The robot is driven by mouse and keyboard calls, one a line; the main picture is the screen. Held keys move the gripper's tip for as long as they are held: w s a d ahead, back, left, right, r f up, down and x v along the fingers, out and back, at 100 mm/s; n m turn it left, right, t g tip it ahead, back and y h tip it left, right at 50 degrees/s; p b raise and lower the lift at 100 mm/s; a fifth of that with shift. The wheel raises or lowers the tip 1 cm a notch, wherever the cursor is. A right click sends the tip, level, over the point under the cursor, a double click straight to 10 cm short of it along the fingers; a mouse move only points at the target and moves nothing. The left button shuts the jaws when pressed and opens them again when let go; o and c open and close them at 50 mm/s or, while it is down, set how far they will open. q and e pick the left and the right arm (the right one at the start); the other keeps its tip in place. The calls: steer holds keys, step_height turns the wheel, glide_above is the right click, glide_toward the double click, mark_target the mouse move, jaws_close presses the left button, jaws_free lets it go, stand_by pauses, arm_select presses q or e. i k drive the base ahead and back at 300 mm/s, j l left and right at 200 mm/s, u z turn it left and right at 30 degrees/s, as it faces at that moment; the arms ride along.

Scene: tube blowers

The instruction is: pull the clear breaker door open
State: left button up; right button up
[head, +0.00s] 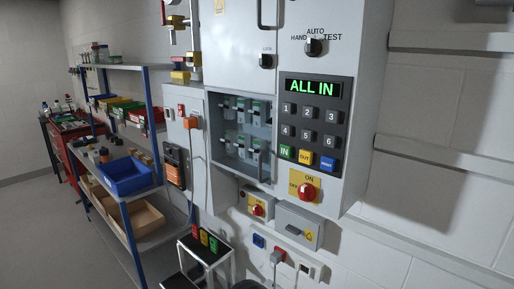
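The breaker box (240,135) is set in the grey cabinet, left of the keypad panel. Two rows of small breakers show inside it. A clear, faintly bluish door (236,158) seems to lie over its front, but it is so transparent that I cannot tell for sure whether it is fully closed. Its handle or pull edge is not clear at this size. Neither of my grippers is in view, and nothing touches the box.
A keypad panel (312,123) reads "ALL IN", with a red rotary switch (306,191) below. A grey outlet box (300,226) and a small stand (207,250) are lower down. Blue-framed shelves (130,208) with bins stand left. The space before the breaker box looks clear.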

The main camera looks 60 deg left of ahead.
mark_target(261, 182)
steer(key=u, duration=2.1)
